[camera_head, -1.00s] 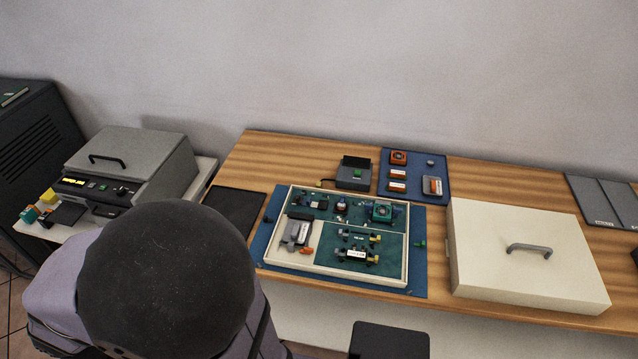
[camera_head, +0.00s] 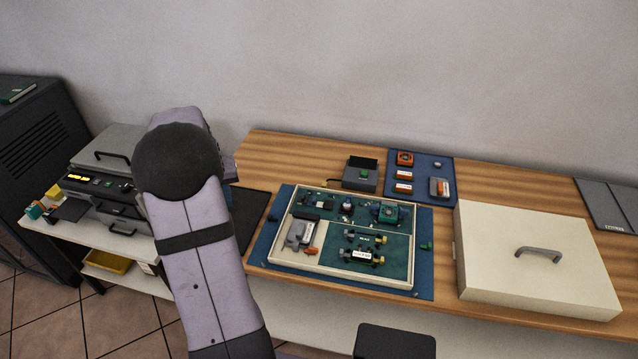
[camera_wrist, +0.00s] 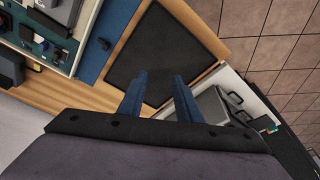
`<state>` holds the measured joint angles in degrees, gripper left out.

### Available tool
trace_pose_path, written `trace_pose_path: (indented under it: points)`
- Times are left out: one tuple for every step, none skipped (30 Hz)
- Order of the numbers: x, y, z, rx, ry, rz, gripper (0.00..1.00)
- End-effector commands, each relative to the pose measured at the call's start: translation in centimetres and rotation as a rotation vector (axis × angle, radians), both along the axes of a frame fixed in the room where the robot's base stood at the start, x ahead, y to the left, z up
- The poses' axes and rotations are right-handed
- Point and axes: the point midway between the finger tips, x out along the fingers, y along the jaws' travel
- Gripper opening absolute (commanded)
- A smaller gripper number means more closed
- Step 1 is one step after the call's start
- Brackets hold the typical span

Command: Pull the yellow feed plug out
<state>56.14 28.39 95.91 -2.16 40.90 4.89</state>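No part can be surely told as the yellow feed plug. Small yellow-ended connectors (camera_head: 380,240) sit in the green-lined tray (camera_head: 343,275) on the bench. A yellow block (camera_head: 54,191) lies beside the grey machine (camera_head: 85,187) at the left. My gripper (camera_wrist: 160,75) shows in the wrist view with its two blue fingers apart and nothing between them. It is above the black mat (camera_wrist: 158,55), left of the tray. In the head view my own arm hides the gripper.
A cream lidded box (camera_head: 535,265) stands right of the tray. A blue mat (camera_head: 445,168) with orange parts and a small dark box (camera_head: 360,176) lie behind it. A yellow bin (camera_head: 108,262) sits under the machine's white table. The wall closes off the back.

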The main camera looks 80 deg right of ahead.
Motion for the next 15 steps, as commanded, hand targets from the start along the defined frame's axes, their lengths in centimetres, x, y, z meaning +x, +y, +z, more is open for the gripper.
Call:
trace_pose_path:
  points:
    - [-2.7,-3.8,-0.6,-0.014,-0.008,-0.086,0.31]
    - [-4.1,-5.7,-0.8,-0.024,-0.013,-0.13,0.31]
    - [-6.2,-8.0,-1.0,-0.036,-0.02,-0.186,0.31]
    - [-7.8,-9.6,-1.2,-0.046,-0.023,-0.226,0.31]
    - [-9.4,-11.1,-1.4,-0.054,-0.027,-0.264,0.31]
    - [-11.5,-12.8,-1.6,-0.067,-0.031,-0.311,0.31]
    - [-13.0,-14.0,-1.8,-0.075,-0.033,-0.343,0.31]
    - [-14.4,-15.0,-1.9,-0.083,-0.035,-0.373,0.31]
    - [-16.2,-16.2,-2.1,-0.093,-0.037,-0.407,0.31]
    - [-17.4,-16.9,-2.2,-0.099,-0.039,-0.432,0.31]
    - [-18.5,-17.5,-2.3,-0.105,-0.04,-0.453,0.31]
    - [-19.8,-18.2,-2.4,-0.112,-0.042,-0.476,0.31]
    - [-20.5,-18.5,-2.5,-0.115,-0.042,-0.49,0.31]
    - [-21.2,-18.9,-2.5,-0.119,-0.043,-0.501,0.31]
    - [-21.9,-19.2,-2.5,-0.123,-0.043,-0.514,0.31]
